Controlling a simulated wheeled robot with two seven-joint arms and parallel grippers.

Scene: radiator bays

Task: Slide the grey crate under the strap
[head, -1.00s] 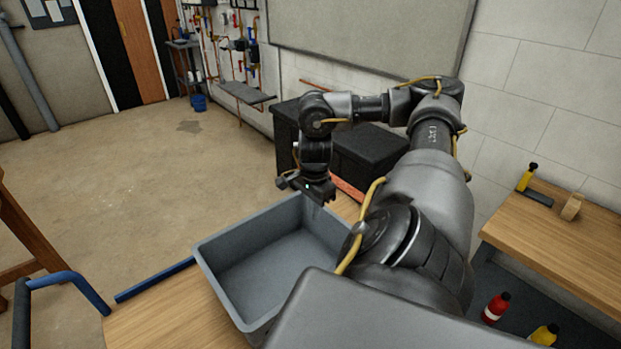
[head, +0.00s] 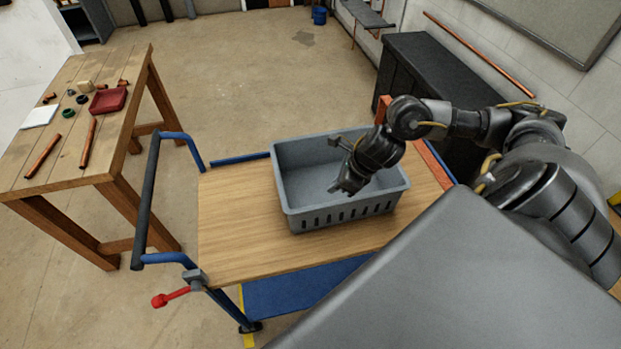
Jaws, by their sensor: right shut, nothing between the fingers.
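The grey crate (head: 345,212) is an open plastic box with slotted sides. It stands upright on the wooden top of a trolley (head: 240,230) and looks empty. My right gripper (head: 340,187) is shut with nothing in it. It points down over the crate's opening and hides part of the inside. I cannot tell whether it touches the crate. An orange-red band (head: 432,163) runs along the trolley's right end, beyond the crate and partly behind my right arm. It may be the strap, but I cannot tell for sure. My left gripper is out of view.
The trolley has a blue frame with a dark handle (head: 147,200) at the left and a red lever (head: 170,297) below it. A wooden workbench (head: 110,150) with small parts stands left. A black cabinet (head: 425,75) stands behind right. The trolley top left of the crate is clear.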

